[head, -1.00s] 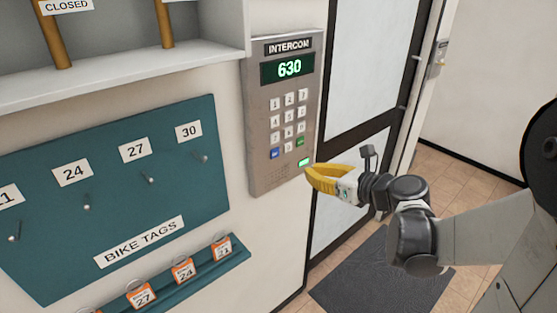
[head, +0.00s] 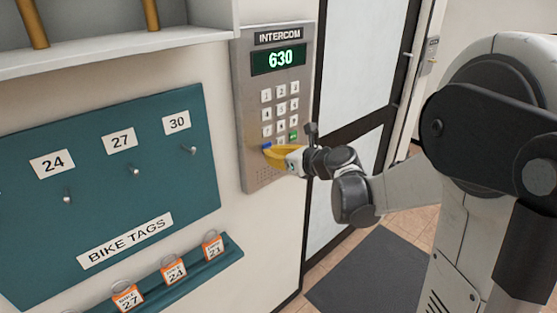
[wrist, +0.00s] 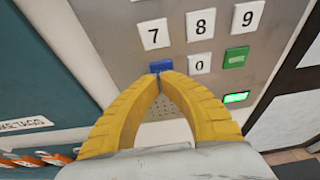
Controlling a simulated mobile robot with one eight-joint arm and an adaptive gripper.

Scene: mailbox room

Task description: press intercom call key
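A blue key (head: 267,146) is at the lower left. I cannot read which key is the call key. My gripper (head: 267,154) has yellow fingers that meet at their tips (wrist: 160,70), empty. The tips are at the blue key and hide most of it in the wrist view; I cannot tell whether they touch it.
A lit green strip (wrist: 236,98) sits below the green key. Left of the panel are a teal bike tags board (head: 110,190) and a ledge with several orange tags (head: 174,270). A glass door (head: 350,150) and dark mat (head: 375,275) are right.

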